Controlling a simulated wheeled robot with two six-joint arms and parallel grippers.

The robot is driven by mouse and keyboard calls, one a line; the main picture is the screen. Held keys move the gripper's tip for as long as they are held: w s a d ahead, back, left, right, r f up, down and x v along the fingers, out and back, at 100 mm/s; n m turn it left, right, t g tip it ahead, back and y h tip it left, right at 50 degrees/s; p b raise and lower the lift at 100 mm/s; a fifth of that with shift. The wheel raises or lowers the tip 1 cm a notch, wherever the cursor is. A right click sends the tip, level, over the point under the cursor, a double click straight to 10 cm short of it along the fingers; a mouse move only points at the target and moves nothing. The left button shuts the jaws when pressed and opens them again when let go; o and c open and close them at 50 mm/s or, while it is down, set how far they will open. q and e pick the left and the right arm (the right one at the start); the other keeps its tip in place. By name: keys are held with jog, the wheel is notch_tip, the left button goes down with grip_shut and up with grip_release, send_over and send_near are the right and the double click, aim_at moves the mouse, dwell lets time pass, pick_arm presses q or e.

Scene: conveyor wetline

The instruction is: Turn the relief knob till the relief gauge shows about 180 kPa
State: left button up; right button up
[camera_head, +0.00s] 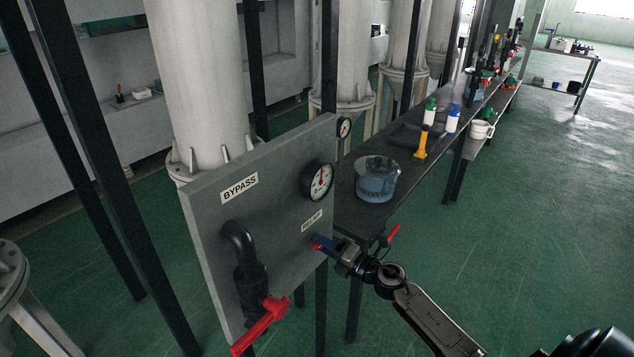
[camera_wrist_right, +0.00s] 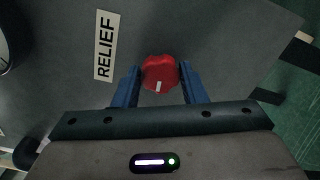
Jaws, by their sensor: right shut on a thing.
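The red relief knob (camera_wrist_right: 159,73) sits on the grey panel beside the RELIEF label (camera_wrist_right: 107,46) in the right wrist view, with a white mark on its rim. My right gripper (camera_wrist_right: 160,82) has its blue fingers on either side of the knob and is shut on it. In the head view the right gripper (camera_head: 322,243) reaches the panel from the right and mostly hides the knob. The relief gauge (camera_head: 317,181), a round white dial with a red needle, is above the RELIEF label; its reading is too small to tell. My left gripper is not in view.
The panel (camera_head: 280,225) also carries a BYPASS label (camera_head: 240,187) and a black pipe with a red valve handle (camera_head: 262,325). Green floor is open at right.

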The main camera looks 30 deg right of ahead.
jog(key=shift+f, duration=0.15)
jog(key=shift+n+b, duration=0.9)
jog(key=shift+n, duration=0.7)
dwell(0.4)
jog(key=shift+n+b, duration=0.9)
jog(key=shift+n, duration=0.9)
jog(key=shift+n+b, duration=0.9)
jog(key=shift+n, duration=0.8)
